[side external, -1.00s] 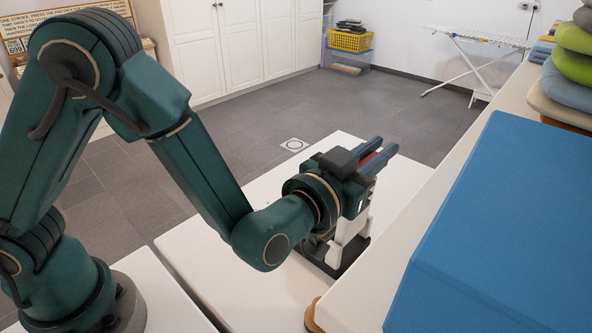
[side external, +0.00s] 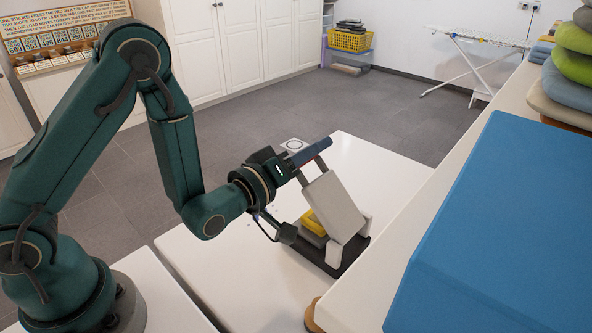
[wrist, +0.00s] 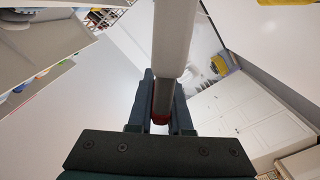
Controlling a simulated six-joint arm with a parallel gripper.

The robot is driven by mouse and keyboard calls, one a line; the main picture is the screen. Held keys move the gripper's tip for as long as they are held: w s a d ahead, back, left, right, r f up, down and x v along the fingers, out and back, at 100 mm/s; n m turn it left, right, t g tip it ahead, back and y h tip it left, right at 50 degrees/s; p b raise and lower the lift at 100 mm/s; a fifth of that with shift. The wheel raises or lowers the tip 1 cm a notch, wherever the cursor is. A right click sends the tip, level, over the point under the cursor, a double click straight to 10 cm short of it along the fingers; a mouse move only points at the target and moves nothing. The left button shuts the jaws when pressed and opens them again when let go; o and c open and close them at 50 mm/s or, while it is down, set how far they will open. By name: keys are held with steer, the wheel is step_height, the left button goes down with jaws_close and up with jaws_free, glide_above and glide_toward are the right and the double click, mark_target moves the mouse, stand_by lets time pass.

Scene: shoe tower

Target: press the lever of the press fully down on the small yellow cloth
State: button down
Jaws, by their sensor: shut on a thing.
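The press stands on the white table, with a dark base (side external: 352,254) and white posts (side external: 332,254). Its pale grey lever (side external: 334,206) is tilted, its free end raised up to the left. My gripper (side external: 316,150) is shut on the lever's end. In the wrist view the gripper (wrist: 160,100) has the grey bar of the lever (wrist: 173,45) between its fingers, with a red tip at the bar's end. The small yellow cloth (side external: 311,221) lies on a grey block below the raised lever, apart from it. The lever hides part of the cloth.
The white table (side external: 225,265) is clear left of the press. A large blue block (side external: 500,220) and a counter with stacked cushions (side external: 570,70) stand at the right. A yellow basket (side external: 350,41) and ironing board (side external: 475,38) are far back.

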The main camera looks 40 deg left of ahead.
steer(key=a+f+n, duration=0.1)
steer(key=f+n, duration=0.1)
steer(key=a+f+n, duration=0.1)
steer(key=f+n, duration=0.1)
steer(key=a+f+n, duration=0.1)
steer(key=f+n, duration=0.1)
steer(key=f, duration=0.1)
steer(key=shift+a, duration=0.35)
steer(key=shift+a+f+n, duration=0.1)
steer(key=shift+f+n, duration=1.3)
steer(key=shift+f, duration=0.2)
steer(key=c, duration=0.9)
jaws_free()
steer(key=shift+o, duration=0.3)
steer(key=shift+r, duration=0.5)
steer(key=s+a+r, duration=0.4)
steer(key=a+r, duration=0.6)
steer(key=shift+s+a, duration=0.3)
steer(key=shift+s, duration=0.1)
